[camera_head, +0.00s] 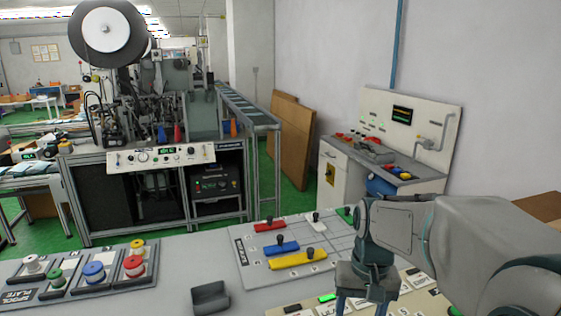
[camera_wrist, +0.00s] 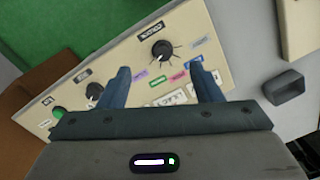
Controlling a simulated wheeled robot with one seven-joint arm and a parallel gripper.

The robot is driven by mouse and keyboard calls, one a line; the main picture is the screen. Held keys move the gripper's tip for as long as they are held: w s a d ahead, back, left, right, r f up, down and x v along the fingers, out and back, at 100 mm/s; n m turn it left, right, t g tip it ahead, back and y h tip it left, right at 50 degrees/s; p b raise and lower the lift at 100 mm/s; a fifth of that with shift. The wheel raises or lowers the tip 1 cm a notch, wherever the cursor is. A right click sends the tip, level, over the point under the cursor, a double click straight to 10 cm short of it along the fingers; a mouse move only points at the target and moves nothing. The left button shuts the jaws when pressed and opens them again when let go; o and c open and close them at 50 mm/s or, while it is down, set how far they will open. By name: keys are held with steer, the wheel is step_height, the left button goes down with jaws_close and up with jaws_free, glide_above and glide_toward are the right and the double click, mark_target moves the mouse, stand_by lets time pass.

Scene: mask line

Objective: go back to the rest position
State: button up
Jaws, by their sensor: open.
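My gripper (camera_head: 355,298) is at the lower right of the head view, pointing down above a cream control panel (camera_head: 408,301) on the table. In the wrist view my gripper (camera_wrist: 160,84) shows two dark blue fingers spread apart with nothing between them. Beyond the fingers lies the panel (camera_wrist: 200,30) with black knobs, a green button and coloured labels. A large black knob (camera_wrist: 161,50) sits past the gap between the fingers. I cannot tell the exact height of the fingertips above the panel.
A grey board (camera_head: 245,262) with coloured knobbed pieces lies behind the gripper. A plate with several coloured spools (camera_head: 60,292) is at the left. A dark grey holder (camera_head: 209,298) stands at the table's front. Bare table (camera_head: 190,252) lies between them.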

steer(key=s+n+t, duration=0.1)
steer(key=s+t, duration=0.2)
steer(key=s, duration=0.7)
steer(key=shift+a+t+h, duration=0.3)
